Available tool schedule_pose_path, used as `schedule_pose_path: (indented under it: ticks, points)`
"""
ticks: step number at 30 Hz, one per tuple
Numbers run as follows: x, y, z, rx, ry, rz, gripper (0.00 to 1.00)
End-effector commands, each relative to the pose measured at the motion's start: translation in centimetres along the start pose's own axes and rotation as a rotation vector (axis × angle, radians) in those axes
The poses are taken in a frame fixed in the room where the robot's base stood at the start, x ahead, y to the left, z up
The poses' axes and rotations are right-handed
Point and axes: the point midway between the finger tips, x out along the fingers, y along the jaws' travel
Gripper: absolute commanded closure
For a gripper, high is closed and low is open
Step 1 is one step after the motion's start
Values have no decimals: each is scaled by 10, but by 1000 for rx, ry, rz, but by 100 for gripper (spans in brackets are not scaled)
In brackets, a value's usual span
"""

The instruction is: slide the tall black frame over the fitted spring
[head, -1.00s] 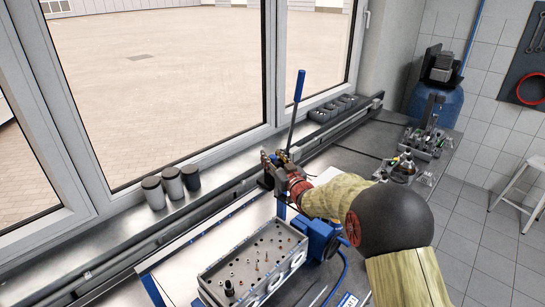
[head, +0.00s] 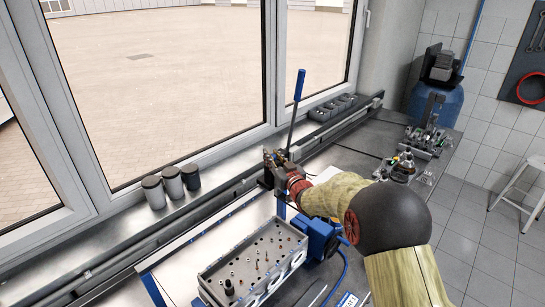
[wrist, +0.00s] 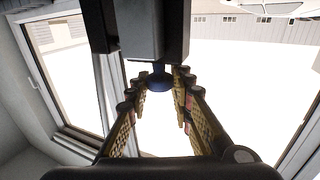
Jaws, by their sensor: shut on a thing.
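My gripper (head: 277,167) is shut on the tall black frame, a tool with a long lever and blue handle (head: 299,85) rising upright above my fingers. In the wrist view a blue part (wrist: 160,80) with a grey and black body above it sits between my gripper's fingers (wrist: 157,95). The frame's lower part is mostly hidden by my gripper in the head view. The grey cylinder head (head: 252,268) lies in front, below and apart from my gripper. A small dark upright piece (head: 229,287) stands on its near left corner; whether this is the fitted spring I cannot tell.
A blue fixture (head: 320,238) stands at the cylinder head's right end. Several grey and black cylinders (head: 172,184) stand on the window sill. The window (head: 160,90) rises behind my gripper. Parts and bottles (head: 405,165) crowd the bench's right end.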

Motion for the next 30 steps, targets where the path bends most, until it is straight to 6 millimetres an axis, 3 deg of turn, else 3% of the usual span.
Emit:
schedule_pose_path:
  ticks: [20,26,30]
  points:
    - [-2,-6,0,-1,1,0,100]
    - [-15,-38,3,-1,3,-5,100]
    - [-30,-76,5,1,4,-7,100]
